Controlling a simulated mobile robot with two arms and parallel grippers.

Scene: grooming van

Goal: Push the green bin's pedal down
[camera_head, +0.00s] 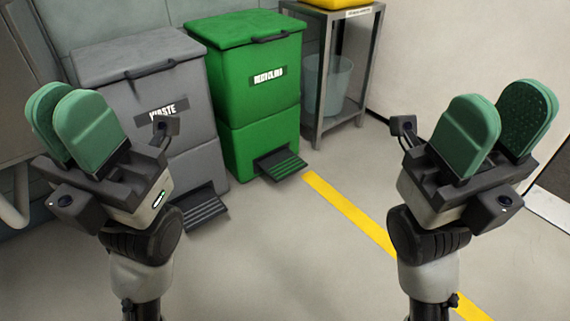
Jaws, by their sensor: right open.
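The green bin (247,75), labelled RECYCLING, stands upright against the back wall with its lid closed. Its black ribbed pedal (280,165) sticks out at the bottom front, just above the floor, and nothing rests on it. My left gripper (68,108) is at the left, raised in front of the grey bin and apart from the pedal. Its green fingers overlap in the picture, so I cannot tell whether they touch. My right gripper (498,118) is at the right, raised and open, with nothing between its fingers. It is well away from the green bin.
A grey bin (185,85) labelled WASTE, with its own pedal (201,209), stands left of the green bin. A metal stand (368,60) holding a translucent bucket (330,85) is to the right. A yellow line (352,214) crosses the floor. The middle floor is clear.

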